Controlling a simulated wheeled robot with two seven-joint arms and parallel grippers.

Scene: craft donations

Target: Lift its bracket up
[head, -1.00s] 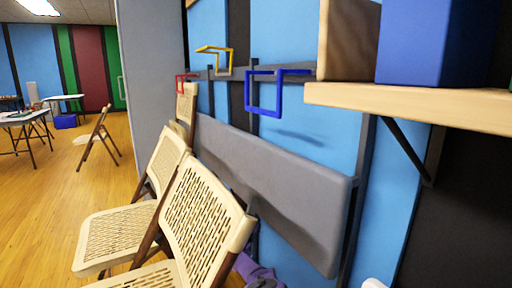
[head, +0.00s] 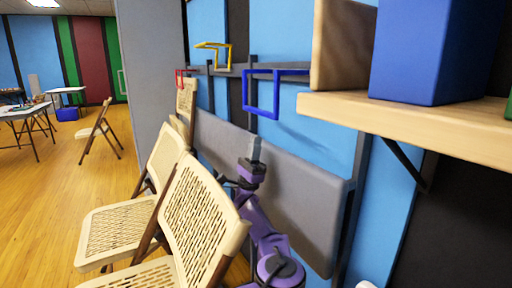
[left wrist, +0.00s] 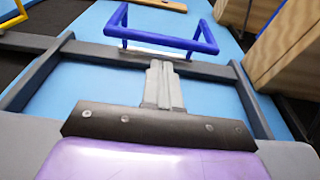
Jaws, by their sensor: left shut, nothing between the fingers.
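A blue bracket (head: 276,95), an open rectangular bar frame, sticks out from the wall rail above a grey folded panel (head: 305,195). In the left wrist view the blue bracket (left wrist: 160,40) lies just beyond the fingertips. A yellow bracket (head: 230,56) and a red bracket (head: 179,79) are on the rail farther left. My left gripper (head: 254,143) points up in front of the panel, below the blue bracket and apart from it. Its fingers (left wrist: 163,68) are together and empty. My right gripper is not in view.
Beige folding chairs (head: 195,215) stand close to the left of my left arm. A wooden shelf (head: 420,118) with a blue box (head: 420,55) and a wooden block (head: 343,45) juts out at right. Open floor (head: 60,210) lies at left.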

